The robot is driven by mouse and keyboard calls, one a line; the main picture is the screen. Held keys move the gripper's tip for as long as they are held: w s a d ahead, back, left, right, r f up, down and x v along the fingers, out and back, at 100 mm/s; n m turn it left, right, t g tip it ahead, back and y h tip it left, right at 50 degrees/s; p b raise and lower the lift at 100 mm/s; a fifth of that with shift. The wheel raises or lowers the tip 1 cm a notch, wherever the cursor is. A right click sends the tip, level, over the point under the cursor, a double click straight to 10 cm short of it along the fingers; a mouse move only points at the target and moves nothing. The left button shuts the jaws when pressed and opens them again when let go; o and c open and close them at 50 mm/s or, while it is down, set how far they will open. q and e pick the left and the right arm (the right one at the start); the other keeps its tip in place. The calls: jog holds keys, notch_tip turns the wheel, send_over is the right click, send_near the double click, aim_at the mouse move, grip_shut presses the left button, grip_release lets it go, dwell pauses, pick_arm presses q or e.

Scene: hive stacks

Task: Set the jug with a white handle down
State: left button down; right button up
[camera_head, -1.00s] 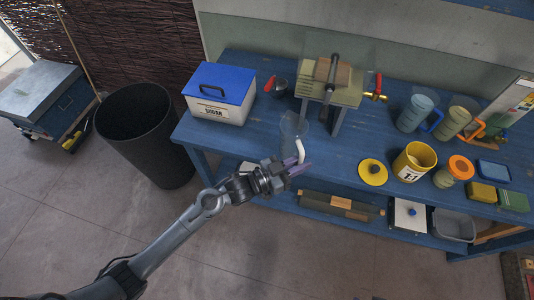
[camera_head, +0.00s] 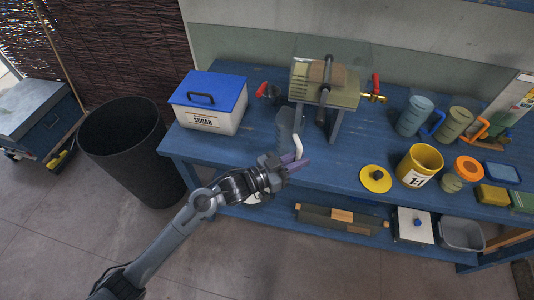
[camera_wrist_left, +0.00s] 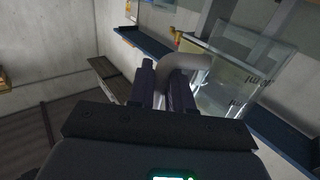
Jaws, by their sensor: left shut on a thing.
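The jug with a white handle (camera_head: 285,125) is clear grey and shows over the left part of the blue table, in front of the press. My left gripper (camera_head: 294,163) is shut on its white handle (camera_head: 298,146) at the table's front edge. In the left wrist view, the handle (camera_wrist_left: 192,62) runs from between the fingers of the left gripper (camera_wrist_left: 163,88) to the clear jug (camera_wrist_left: 228,88), which has dark markings. I cannot tell whether the jug's base touches the table. My right gripper is not in view.
The blue table (camera_head: 260,150) has a sugar box (camera_head: 215,120) left of the jug and a press (camera_head: 325,85) behind it. A yellow lid (camera_head: 372,182), a yellow tub (camera_head: 410,170) and blue- and orange-handled jugs stand right. Bare tabletop lies between jug and yellow lid.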

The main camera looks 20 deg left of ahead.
pick_arm(q)
jog(key=w+a+f+b, duration=0.1)
jog(key=a+f, duration=0.2)
jog(key=w+a+f+b, duration=0.1)
jog(key=w+a+f, duration=0.1)
jog(key=a+f, duration=0.1)
jog(key=w+a+f+b, duration=0.1)
jog(key=a+f, duration=0.3)
jog(key=shift+w+a, duration=0.15)
jog(key=shift+a, duration=0.25)
jog(key=shift+f, duration=0.3)
jog(key=shift+f, duration=0.15)
jog(key=shift+f, duration=0.1)
jog(key=c, duration=1)
grip_release()
jog(key=shift+c, duration=0.2)
jog(key=shift+b, duration=0.3)
